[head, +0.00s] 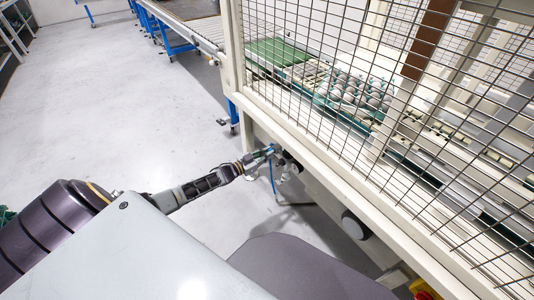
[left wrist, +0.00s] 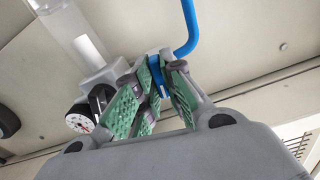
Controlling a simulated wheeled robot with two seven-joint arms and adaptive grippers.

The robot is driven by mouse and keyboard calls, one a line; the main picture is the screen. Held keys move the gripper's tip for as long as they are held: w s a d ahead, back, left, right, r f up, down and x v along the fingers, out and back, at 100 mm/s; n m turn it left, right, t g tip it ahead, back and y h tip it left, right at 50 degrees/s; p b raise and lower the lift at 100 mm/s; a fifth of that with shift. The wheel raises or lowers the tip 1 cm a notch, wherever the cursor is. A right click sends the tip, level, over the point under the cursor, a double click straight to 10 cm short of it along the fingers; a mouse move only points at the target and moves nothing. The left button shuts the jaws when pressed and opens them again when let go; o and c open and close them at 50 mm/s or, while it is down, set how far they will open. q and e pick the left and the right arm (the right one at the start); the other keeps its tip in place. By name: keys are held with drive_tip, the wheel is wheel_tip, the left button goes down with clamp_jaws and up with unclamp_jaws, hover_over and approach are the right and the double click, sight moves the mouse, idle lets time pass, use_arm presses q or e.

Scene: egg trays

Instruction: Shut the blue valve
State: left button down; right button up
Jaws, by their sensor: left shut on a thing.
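The blue valve (left wrist: 156,70) shows in the left wrist view as a small blue piece between the green pads of my left gripper (left wrist: 160,80). The gripper is shut on it, and the pads and fingers hide most of its shape. In the head view my left gripper (head: 262,154) reaches the small fittings on the low side of the caged machine. The valve is too small there to tell its angle. My right gripper is in neither view.
A blue hose (left wrist: 187,25) bends away from the valve. A round gauge (left wrist: 80,120) and a pale cylinder (left wrist: 75,30) sit beside the gripper. The machine's frame and wire mesh (head: 330,100) fill the right; egg trays (head: 355,92) stand inside. Open floor (head: 110,110) lies left.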

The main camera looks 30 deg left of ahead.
use_arm(q)
drive_tip(key=shift+n, duration=0.8)
drive_tip(key=c, duration=1.5)
unclamp_jaws()
drive_tip(key=shift+w, duration=0.1)
drive_tip(key=shift+v, duration=6)
drive_tip(key=shift+d, duration=0.2)
